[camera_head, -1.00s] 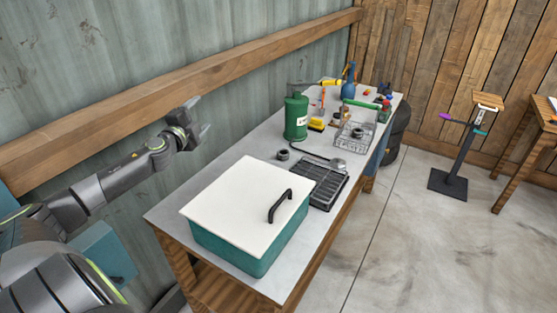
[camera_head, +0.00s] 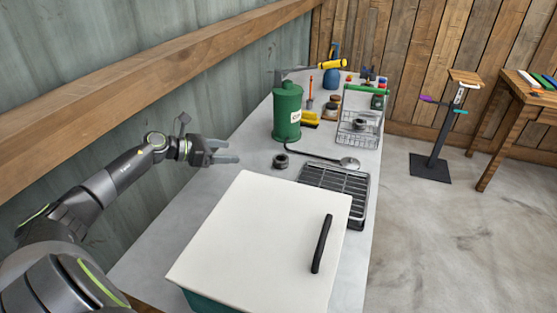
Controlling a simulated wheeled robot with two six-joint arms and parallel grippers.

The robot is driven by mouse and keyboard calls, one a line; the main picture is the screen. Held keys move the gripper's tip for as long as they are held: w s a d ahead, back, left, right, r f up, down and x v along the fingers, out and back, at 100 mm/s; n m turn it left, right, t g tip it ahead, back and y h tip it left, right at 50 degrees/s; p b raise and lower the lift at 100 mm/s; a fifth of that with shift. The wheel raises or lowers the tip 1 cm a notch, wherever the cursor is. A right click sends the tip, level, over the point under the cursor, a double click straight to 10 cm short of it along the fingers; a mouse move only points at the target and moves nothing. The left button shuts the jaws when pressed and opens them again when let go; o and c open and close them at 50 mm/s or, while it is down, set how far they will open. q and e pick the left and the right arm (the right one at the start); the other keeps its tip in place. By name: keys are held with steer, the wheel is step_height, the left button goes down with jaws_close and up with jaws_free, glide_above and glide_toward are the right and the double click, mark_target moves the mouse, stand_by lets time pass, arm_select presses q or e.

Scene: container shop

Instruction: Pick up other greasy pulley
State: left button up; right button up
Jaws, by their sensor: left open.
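A small dark ring-shaped part, which looks like a pulley (camera_head: 280,161), lies on the grey workbench (camera_head: 235,160) between the green canister and the white-lidded box. A second similar dark part (camera_head: 359,125) sits in the wire basket (camera_head: 360,140) farther back. My left gripper (camera_head: 230,151) is open and empty. In the picture it is left of the nearer pulley and apart from it, with its fingers pointing right. Grease on either part is too small to make out. My right gripper is out of view.
The box's white lid (camera_head: 255,245) with its black handle fills the front of the bench. A green canister (camera_head: 287,112) stands behind the nearer pulley. A dark rack (camera_head: 334,186) and a ladle (camera_head: 348,163) lie to its right. A wooden rail (camera_head: 150,88) runs along the wall.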

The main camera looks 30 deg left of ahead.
arm_select(q)
steer(key=shift+d+f+m, duration=0.15)
steer(key=shift+f+m, duration=0.15)
steer(key=shift+f, duration=0.05)
steer(key=x, duration=0.1)
steer(key=p+x, duration=0.1)
steer(key=x, duration=0.2)
steer(key=shift+w+d+r, duration=0.1)
steer(key=shift+w+d, duration=0.15)
steer(key=shift+d, duration=0.35)
steer(key=p, duration=0.2)
glide_toward(283, 158)
steer(key=shift+w+d+f+g, duration=0.15)
steer(key=shift+w+d, duration=0.05)
steer(key=shift+w, duration=0.3)
steer(key=shift+w+d+f+g, duration=0.15)
steer(key=shift+w+d+f, duration=0.05)
steer(key=shift+w, duration=0.3)
steer(key=shift+w+d+f, duration=0.2)
steer(key=shift+w+d, duration=0.15)
steer(key=shift+w, duration=0.2)
steer(key=shift+p+x, duration=0.3)
steer(key=shift+x, duration=1.65)
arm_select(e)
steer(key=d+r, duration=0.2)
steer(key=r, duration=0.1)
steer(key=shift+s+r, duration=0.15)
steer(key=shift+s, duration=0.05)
